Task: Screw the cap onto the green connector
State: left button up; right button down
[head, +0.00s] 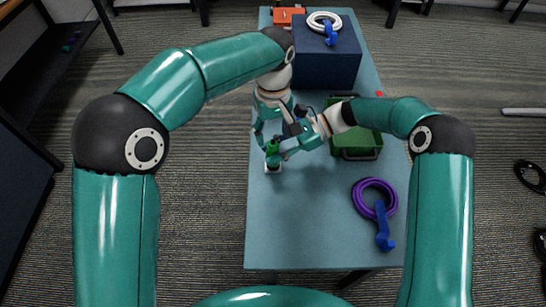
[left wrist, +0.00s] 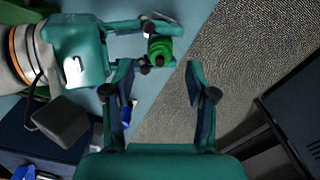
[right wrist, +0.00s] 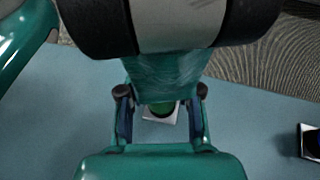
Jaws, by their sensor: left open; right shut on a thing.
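The green connector (head: 272,148) stands at the left side of the table above a small white base (head: 277,168). My right gripper (head: 276,154) reaches in from the right and is shut on it. In the right wrist view a bit of green (right wrist: 162,107) shows between its fingers, with the white base (right wrist: 161,117) beyond. My left gripper (head: 265,136) points down from above the connector and is open. In the left wrist view its fingers (left wrist: 157,84) are apart, with the green piece (left wrist: 160,50) just beyond their tips. I cannot tell the cap from the connector.
A dark blue box (head: 310,68) at the back carries a white cable coil (head: 325,16). A green case (head: 357,144) lies right of my grippers. A purple cable (head: 361,196) with a blue plug (head: 383,230) lies front right. The front left of the table is clear.

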pick_arm(q)
jog(key=o, duration=0.6)
jog(key=shift+c, duration=0.2)
notch_tip(320, 180, up, 12)
dwell(0.3)
jog(key=shift+f, duration=0.1)
pick_arm(e)
jog(key=c, duration=0.7)
grip_release()
